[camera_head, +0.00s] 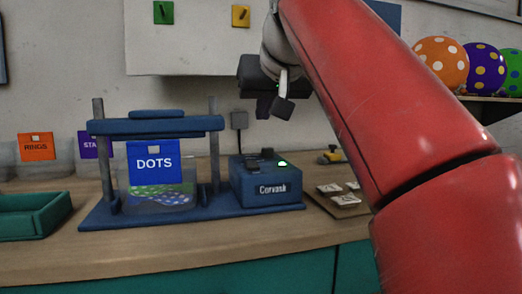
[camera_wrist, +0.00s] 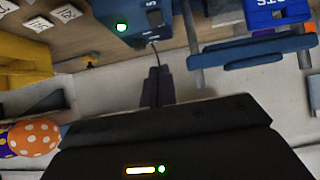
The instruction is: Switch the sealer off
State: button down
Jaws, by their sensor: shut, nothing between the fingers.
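The sealer is a blue machine with a frame (camera_head: 155,126) and a control box (camera_head: 265,190) on its right. The box has a lit green light (camera_head: 282,163) and dark switch parts (camera_head: 252,162) on top. The light also shows in the wrist view (camera_wrist: 122,27), on the control box (camera_wrist: 152,34). My gripper (camera_head: 264,108) is above the box, pointing down, apart from it. Its fingers (camera_wrist: 157,84) are together and empty. The switch position is too small to tell.
A jar labelled DOTS (camera_head: 154,165) stands inside the frame. A green tray (camera_head: 35,215) is at the left. Small cards (camera_head: 330,188) and a yellow tool (camera_head: 331,157) lie right of the box. My red arm covers the right side.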

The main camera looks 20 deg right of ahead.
jog(key=shift+w+r, duration=0.1)
jog(key=shift+r, duration=0.05)
jog(key=b, duration=0.2)
send_over(254, 165)
jog(key=f, duration=0.6)
jog(key=shift+s+f, duration=0.2)
jog(key=shift+s, duration=0.05)
notch_tip(254, 165, down, 2)
jog(key=shift+f+b, duration=0.25)
jog(key=shift+b, duration=0.55)
jog(key=shift+w+f, duration=0.15)
jog(key=shift+f, duration=0.4)
jog(key=shift+r+p, duration=0.15)
jog(key=shift+p, duration=0.2)
